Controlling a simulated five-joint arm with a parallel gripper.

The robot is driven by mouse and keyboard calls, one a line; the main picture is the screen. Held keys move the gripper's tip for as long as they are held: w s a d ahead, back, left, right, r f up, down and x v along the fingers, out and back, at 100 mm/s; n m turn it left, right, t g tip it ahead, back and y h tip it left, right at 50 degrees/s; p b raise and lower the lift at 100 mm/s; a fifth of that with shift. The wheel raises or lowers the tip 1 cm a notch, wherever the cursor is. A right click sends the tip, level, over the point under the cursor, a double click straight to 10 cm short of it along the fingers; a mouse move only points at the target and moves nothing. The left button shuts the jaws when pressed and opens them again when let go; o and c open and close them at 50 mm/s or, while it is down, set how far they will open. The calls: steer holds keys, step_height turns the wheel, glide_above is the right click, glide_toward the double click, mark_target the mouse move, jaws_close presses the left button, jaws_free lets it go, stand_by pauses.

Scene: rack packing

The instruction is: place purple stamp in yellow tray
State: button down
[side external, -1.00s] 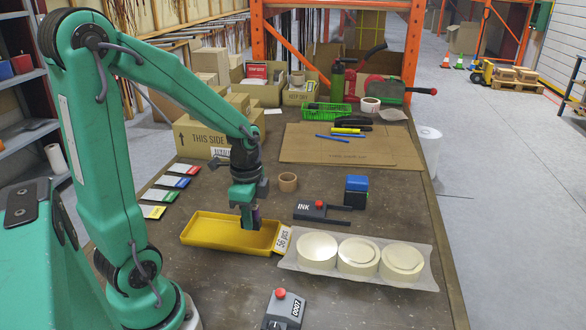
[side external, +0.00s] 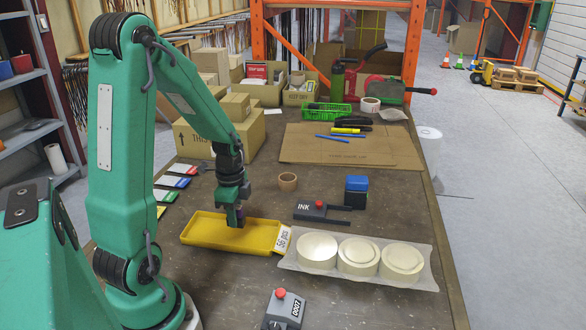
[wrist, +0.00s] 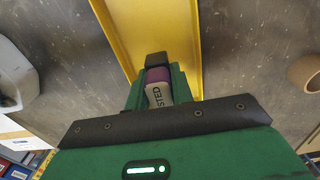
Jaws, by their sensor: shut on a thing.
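The yellow tray (side external: 200,235) lies on the bench in front of my arm, and its wall also shows in the wrist view (wrist: 112,32). My gripper (side external: 236,220) points down over the tray's middle and is shut on the purple stamp (wrist: 158,75). In the wrist view the stamp shows a purple part and a pale part with dark letters between my fingers. In the side view the stamp (side external: 240,213) is mostly hidden by my fingers. I cannot tell whether it touches the tray floor.
A white "56 pcs" label (side external: 282,240) stands at the tray's right end.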

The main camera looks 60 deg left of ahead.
steer(key=shift+f, duration=1.85)
steer(key=shift+f, duration=0.15)
steer(key=c, duration=1.2)
jaws_free()
steer(key=shift+r, duration=6.2)
steer(key=shift+d, duration=0.1)
